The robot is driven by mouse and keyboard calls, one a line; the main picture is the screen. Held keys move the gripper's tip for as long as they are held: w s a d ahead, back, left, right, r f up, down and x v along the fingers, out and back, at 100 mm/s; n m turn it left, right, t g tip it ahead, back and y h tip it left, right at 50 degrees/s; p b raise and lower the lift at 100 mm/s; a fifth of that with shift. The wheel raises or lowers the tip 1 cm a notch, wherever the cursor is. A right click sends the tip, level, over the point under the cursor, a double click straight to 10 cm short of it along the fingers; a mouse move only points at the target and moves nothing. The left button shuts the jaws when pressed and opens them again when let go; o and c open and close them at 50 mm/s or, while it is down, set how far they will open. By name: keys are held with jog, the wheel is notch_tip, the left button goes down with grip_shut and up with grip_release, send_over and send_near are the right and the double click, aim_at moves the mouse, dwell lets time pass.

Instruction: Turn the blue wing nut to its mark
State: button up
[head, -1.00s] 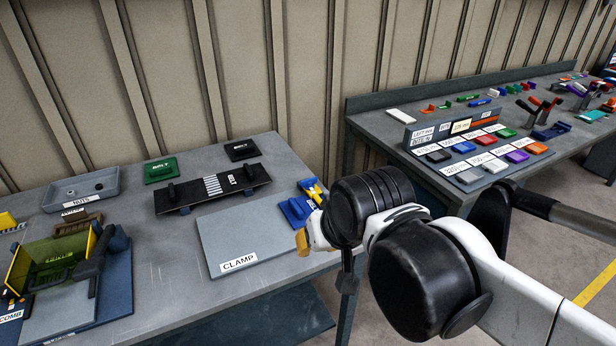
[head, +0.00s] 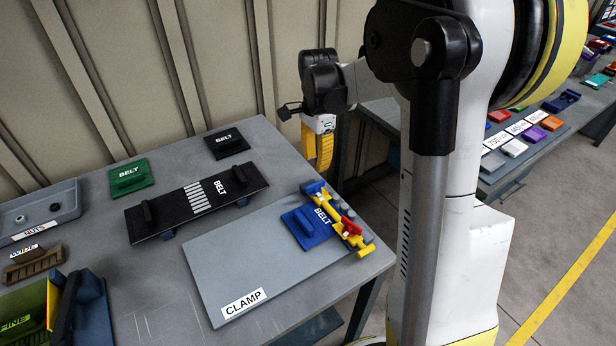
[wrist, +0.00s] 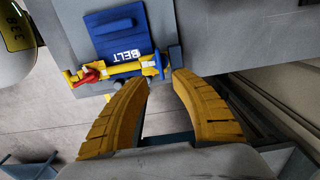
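The clamp is a yellow bar (head: 339,218) on the right edge of the grey board labelled CLAMP (head: 240,240). It lies across a blue BELT piece (head: 306,228). A blue part that looks like the blue wing nut (head: 314,187) is at the bar's far end; in the wrist view it seems to be near the right end (wrist: 158,65). A red wing nut (head: 350,229) is toward the near end, also in the wrist view (wrist: 90,75). My gripper (head: 319,170) hangs above and beyond the table's right edge, pointing down. Its yellow fingers (wrist: 160,78) are apart and empty, clear of the clamp.
A black BELT press strip (head: 165,212) lies left of the board. Green (head: 130,178) and black (head: 227,143) BELT pieces stand behind it. A grey NUTS tray (head: 40,212) is at far left. A second table with coloured blocks (head: 535,133) stands at right.

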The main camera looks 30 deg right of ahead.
aim_at(315, 183)
notch_tip(315, 183, down, 9)
jog(key=b, duration=0.3)
jog(key=shift+f, duration=0.1)
grip_shut()
